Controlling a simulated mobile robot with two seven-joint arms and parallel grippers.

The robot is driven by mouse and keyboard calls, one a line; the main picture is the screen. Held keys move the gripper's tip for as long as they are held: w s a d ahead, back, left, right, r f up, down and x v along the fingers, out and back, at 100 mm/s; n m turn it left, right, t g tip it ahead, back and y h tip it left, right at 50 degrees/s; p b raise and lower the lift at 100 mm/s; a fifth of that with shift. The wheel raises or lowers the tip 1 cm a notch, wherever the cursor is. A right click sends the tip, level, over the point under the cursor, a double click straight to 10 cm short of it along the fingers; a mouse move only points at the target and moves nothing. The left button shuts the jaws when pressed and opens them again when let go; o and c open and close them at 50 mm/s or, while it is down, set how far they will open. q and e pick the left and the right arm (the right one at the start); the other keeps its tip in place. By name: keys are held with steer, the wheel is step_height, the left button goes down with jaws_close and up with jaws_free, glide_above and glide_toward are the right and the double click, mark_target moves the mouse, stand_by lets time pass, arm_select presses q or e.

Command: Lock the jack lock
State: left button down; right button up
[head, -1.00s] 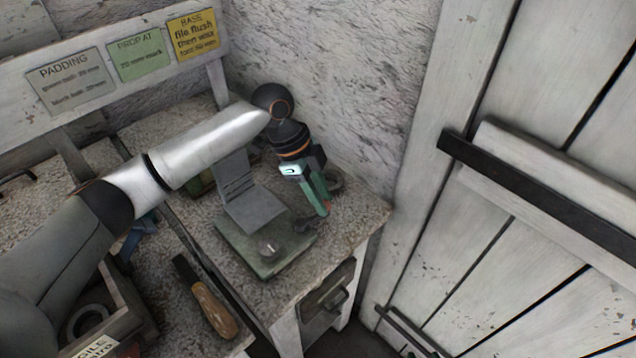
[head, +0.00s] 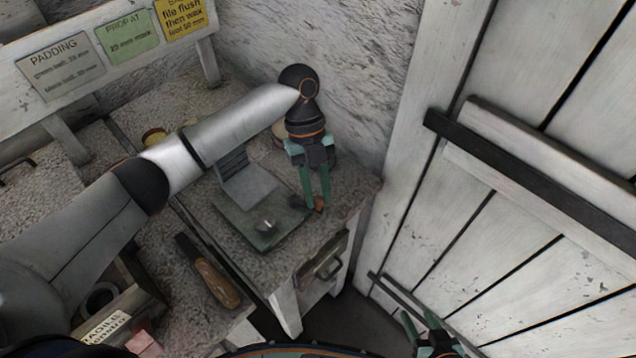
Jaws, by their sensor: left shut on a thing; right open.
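The jack (head: 262,226) stands on the stone-topped bench, with a flat green base, a tilted grey plate (head: 249,187) and a small silver knob (head: 265,226). A dark part (head: 298,202), seemingly the jack lock, sticks out at its right side. My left gripper (head: 318,207) points down at this side, its green fingers shut on a small brownish end that seems to belong to the lock. The fingers hide most of it. My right gripper (head: 419,322) is open and empty, low at the bottom edge in front of the door.
A wooden-handled tool (head: 216,284) lies on the lower surface left of the bench. A drawer with a metal handle (head: 328,264) is in the bench front. The white plank door (head: 500,230) with a dark bar stands to the right. Signs hang behind.

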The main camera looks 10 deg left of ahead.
arm_select(q)
steer(key=shift+s+m+y, duration=0.3)
steer(key=shift+s+m, duration=0.15)
steer(key=shift+m, duration=0.55)
steer(key=c, duration=0.7)
jaws_free()
steer(key=shift+s, duration=0.1)
steer(key=shift+a, duration=0.1)
steer(key=shift+r, duration=0.1)
steer(key=v, duration=1.2)
steer(key=shift+w+r, duration=0.15)
steer(key=shift+w, duration=0.05)
